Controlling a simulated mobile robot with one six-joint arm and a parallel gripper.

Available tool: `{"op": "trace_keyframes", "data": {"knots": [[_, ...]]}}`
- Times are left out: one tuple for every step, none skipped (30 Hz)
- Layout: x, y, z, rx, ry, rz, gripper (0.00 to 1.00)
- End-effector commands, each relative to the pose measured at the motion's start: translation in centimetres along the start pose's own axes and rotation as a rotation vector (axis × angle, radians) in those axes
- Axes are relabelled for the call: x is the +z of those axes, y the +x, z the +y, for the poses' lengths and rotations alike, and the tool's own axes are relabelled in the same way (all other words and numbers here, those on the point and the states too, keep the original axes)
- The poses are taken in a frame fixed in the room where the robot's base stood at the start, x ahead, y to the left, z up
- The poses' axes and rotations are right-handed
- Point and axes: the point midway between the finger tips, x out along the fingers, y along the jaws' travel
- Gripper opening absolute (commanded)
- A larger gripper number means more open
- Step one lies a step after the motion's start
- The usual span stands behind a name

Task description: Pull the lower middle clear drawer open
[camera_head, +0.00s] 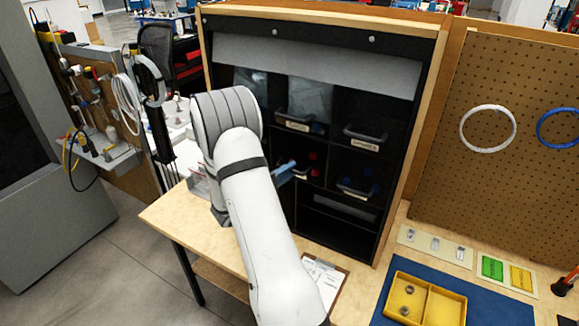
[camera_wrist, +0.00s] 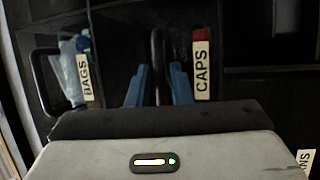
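My gripper (camera_head: 285,171) reaches into the black shelf unit at the lower middle drawer (camera_head: 303,170), which holds red items. In the wrist view, the blue fingers of my gripper (camera_wrist: 159,88) stand apart on either side of a dark handle bar (camera_wrist: 157,50). A gap shows between the fingers, and I cannot tell whether either touches the bar. A label reading CAPS (camera_wrist: 201,70) lies just right of the fingers. The drawer appears pushed in. My arm hides part of the unit's left side in the head view.
A drawer with a BAGS label (camera_wrist: 86,76) is beside the handle in the wrist view. Other drawers are a lower right one (camera_head: 357,188) and two upper ones (camera_head: 297,123), (camera_head: 363,138). A clipboard (camera_head: 325,280) and yellow tray (camera_head: 424,303) lie on the bench.

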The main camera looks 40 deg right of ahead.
Motion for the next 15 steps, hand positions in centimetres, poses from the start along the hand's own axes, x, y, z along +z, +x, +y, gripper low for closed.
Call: {"op": "trace_keyframes", "data": {"knots": [[0.07,0.54,0.12,0.000,-0.001,-0.003,0.19],[0.07,0.71,0.08,0.000,-0.002,-0.002,0.19],[0.05,0.88,0.05,0.000,-0.002,-0.001,0.19],[0.05,0.97,0.02,0.000,-0.001,-0.001,0.19],[0.04,1.03,0.00,0.000,-0.001,-0.001,0.19],[0.03,1.08,-0.03,0.000,-0.001,0.000,0.19],[0.03,1.09,-0.04,0.000,-0.001,0.000,0.19],[0.03,1.09,-0.05,0.000,-0.001,0.000,0.19],[0.03,1.08,-0.06,0.000,-0.001,0.000,0.19],[0.03,1.07,-0.06,0.000,-0.001,0.000,0.19],[0.03,1.07,-0.06,0.000,-0.001,0.000,0.19],[0.03,1.07,-0.05,0.000,-0.001,0.000,0.19],[0.04,1.06,-0.05,0.000,-0.001,0.000,0.16],[0.04,1.06,-0.05,0.000,-0.001,0.000,0.14],[0.04,1.06,-0.05,0.000,-0.001,-0.001,0.10]]}}
